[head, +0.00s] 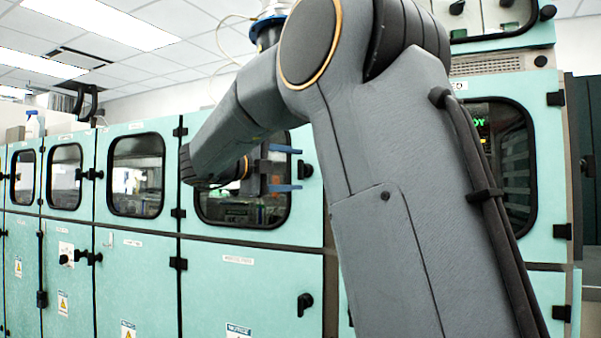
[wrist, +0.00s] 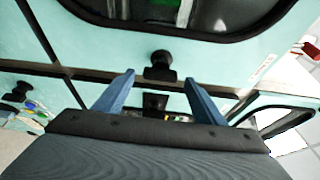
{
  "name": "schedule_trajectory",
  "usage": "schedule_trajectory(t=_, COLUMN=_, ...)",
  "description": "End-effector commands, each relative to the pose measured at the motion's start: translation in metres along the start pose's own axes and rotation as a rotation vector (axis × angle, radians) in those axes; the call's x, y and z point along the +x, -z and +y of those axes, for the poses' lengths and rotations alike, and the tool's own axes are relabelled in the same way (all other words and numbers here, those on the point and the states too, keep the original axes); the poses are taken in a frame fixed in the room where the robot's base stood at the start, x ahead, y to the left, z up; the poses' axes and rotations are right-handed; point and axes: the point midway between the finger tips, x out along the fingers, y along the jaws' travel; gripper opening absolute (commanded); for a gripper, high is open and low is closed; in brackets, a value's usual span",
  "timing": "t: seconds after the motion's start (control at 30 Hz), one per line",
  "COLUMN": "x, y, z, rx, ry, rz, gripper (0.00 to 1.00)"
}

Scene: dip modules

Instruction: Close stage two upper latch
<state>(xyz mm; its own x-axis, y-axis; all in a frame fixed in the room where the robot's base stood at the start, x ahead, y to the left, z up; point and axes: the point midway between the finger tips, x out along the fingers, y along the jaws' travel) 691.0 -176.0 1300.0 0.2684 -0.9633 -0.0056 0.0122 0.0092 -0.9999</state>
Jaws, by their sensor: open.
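My gripper (head: 297,169) has two blue fingers, parted and empty, in front of a teal cabinet's upper door (head: 309,218). A small black latch (head: 306,170) sits on that door, right of its dark window, just beyond the fingertips in the head view. In the wrist view, the black latch (wrist: 160,66) shows between and slightly beyond the fingertips of my gripper (wrist: 159,78). I cannot tell whether the fingers touch it. The door looks flush with the cabinet. The latch's exact turn is hard to read, and any stage label is not legible.
A lower door with its own black latch (head: 304,304) is below. More teal doors with windows (head: 136,175) run to the left, with black handles (head: 92,174) standing out. Another cabinet door (head: 510,150) is at the right, behind my arm.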

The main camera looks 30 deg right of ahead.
Motion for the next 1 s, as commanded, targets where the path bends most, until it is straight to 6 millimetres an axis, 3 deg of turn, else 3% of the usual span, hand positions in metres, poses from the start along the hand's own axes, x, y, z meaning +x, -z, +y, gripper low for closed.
schedule_trajectory(t=0.13, x=-0.024, y=0.0, z=0.001, rx=0.0, ry=-0.001, rz=-0.001, gripper=0.64)
schedule_trajectory(t=0.33, x=-0.039, y=0.001, z=0.001, rx=0.0, ry=-0.001, rz=0.001, gripper=0.64)
schedule_trajectory(t=0.87, x=-0.04, y=0.0, z=0.001, rx=-0.004, ry=0.002, rz=-0.004, gripper=0.64)
schedule_trajectory(t=1.0, x=-0.037, y=-0.017, z=-0.001, rx=-0.06, ry=0.044, rz=-0.104, gripper=0.64)
